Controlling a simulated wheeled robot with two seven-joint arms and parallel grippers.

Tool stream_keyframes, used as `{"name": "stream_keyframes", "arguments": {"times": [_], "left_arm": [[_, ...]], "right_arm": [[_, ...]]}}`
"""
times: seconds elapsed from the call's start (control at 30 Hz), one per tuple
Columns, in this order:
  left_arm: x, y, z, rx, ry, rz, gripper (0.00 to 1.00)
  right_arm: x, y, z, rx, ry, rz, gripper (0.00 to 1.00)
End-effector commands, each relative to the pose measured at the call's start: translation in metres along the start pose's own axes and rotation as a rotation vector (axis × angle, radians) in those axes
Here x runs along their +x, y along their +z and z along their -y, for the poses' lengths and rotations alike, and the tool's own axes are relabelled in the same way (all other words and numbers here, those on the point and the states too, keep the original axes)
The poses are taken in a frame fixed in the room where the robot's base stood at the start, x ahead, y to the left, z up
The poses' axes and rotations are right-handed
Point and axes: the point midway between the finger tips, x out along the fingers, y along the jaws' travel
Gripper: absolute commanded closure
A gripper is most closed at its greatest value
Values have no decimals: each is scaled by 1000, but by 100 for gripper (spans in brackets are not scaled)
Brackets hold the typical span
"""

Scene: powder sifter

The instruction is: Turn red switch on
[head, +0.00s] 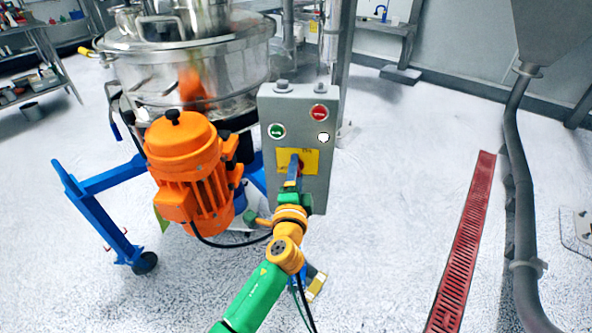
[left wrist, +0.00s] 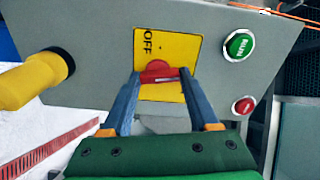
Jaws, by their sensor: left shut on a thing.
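The grey control box (head: 318,188) stands upright in the middle of the head view. On its front is a yellow plate (head: 311,158) with the red switch, which shows only as a sliver beside my fingers there. In the left wrist view the red switch (left wrist: 158,71) sits on the yellow plate (left wrist: 165,42), which bears the word OFF. My left gripper (head: 294,165) is at the plate, its two fingers (left wrist: 158,82) shut on the red switch from both sides. My right gripper is in neither view.
Above the plate are a green button (head: 276,131) and a red button (head: 319,112). An orange motor (head: 190,165) and the steel sifter (head: 200,60) stand left of the box.

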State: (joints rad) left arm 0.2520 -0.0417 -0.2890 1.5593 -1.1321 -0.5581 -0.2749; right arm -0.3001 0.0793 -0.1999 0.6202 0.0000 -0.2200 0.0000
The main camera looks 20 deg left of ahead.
Motion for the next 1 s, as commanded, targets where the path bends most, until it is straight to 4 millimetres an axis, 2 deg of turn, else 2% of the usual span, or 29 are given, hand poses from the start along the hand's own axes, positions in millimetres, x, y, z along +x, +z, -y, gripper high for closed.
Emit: {"name": "stream_keyframes", "arguments": {"times": [0.4, 0.97, 1.0], "left_arm": [[0, 0, 0, 182, 1, 1, 95], [0, 0, -1, 210, 2, 1, 95], [0, 0, -1, 210, 2, 1, 37]], "right_arm": [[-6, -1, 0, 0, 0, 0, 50], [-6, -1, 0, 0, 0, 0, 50], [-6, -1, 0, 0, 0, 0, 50]]}}
